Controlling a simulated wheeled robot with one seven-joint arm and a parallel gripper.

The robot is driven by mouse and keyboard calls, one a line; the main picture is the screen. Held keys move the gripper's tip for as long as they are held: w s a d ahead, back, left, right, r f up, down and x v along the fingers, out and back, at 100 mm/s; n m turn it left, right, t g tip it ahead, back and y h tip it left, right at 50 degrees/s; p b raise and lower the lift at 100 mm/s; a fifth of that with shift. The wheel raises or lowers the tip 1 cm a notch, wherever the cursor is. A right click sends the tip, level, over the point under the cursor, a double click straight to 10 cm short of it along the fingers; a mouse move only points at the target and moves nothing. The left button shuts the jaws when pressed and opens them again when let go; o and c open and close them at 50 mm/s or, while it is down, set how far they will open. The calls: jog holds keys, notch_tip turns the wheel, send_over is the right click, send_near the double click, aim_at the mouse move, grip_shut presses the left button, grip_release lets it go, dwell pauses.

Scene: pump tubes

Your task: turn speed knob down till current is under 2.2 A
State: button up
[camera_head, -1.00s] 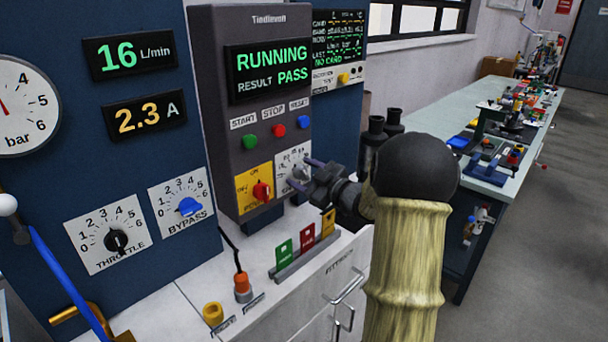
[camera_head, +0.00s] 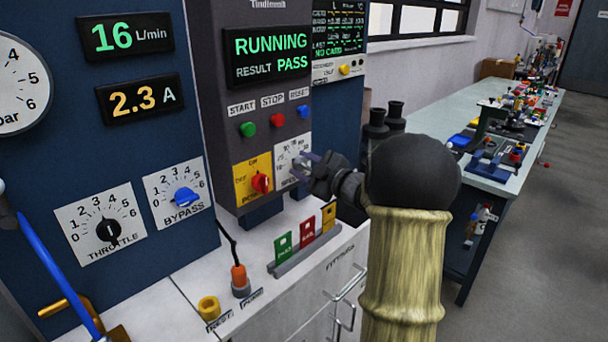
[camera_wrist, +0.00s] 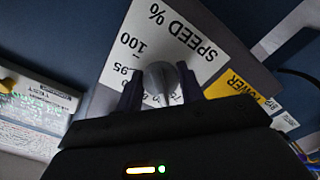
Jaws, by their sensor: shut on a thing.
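The speed knob (camera_wrist: 160,80) is grey and sits on a white dial plate marked SPEED % (camera_wrist: 188,32), seen in the wrist view. My gripper (camera_wrist: 160,88) has its two dark fingers on either side of the knob, shut on it. In the head view my gripper (camera_head: 306,168) reaches the white speed plate (camera_head: 290,150) from the right and partly covers it; the knob itself is mostly hidden there. The current display (camera_head: 138,99) reads 2.3 A in amber digits.
The flow display (camera_head: 125,38) reads 16 L/min and the status screen (camera_head: 268,54) reads RUNNING, RESULT PASS. The red power switch (camera_head: 262,183) sits just left of the speed plate. Green, red and yellow cards (camera_head: 307,233) stand in a rack below. The bypass knob (camera_head: 187,197) is further left.

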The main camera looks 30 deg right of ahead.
jog(key=shift+n+b, duration=1.2)
jog(key=shift+n, duration=0.1)
jog(key=o, duration=1)
jog(key=shift+s, duration=0.1)
jog(key=v, duration=1.7)
jog(key=shift+s+d, duration=0.1)
